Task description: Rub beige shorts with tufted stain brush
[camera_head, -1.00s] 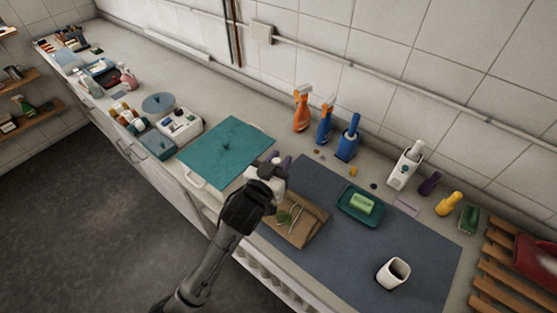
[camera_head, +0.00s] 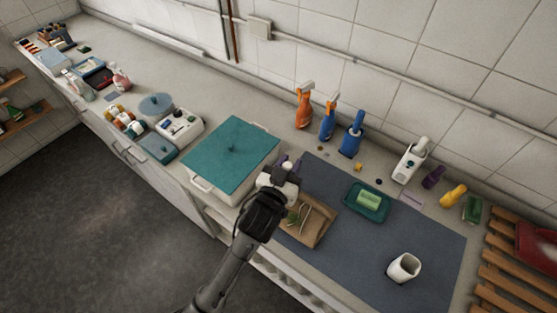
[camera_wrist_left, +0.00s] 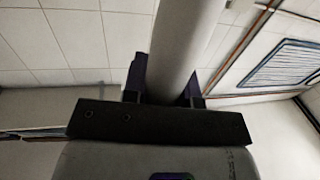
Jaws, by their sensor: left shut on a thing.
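The beige shorts (camera_head: 318,222) lie folded at the left front part of the dark grey mat, with a pale drawstring and a green patch on top. My left gripper (camera_head: 287,168) is at the left rear of the shorts, beside the teal-covered basin. It is shut on a thick, pale cylindrical handle, which fills the space between its dark purple fingers in the left wrist view (camera_wrist_left: 178,45). I take this for the stain brush; its tufts are hidden. My forearm covers the shorts' left edge. I cannot tell whether the brush touches the shorts. My right gripper is not in view.
A green soap bar on a teal dish (camera_head: 357,208) and a white cup (camera_head: 404,267) stand on the mat (camera_head: 345,238). A basin with a teal cover (camera_head: 222,160) stands to the left. Spray bottles (camera_head: 327,122) line the back. A wooden rack (camera_head: 497,268) is at right.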

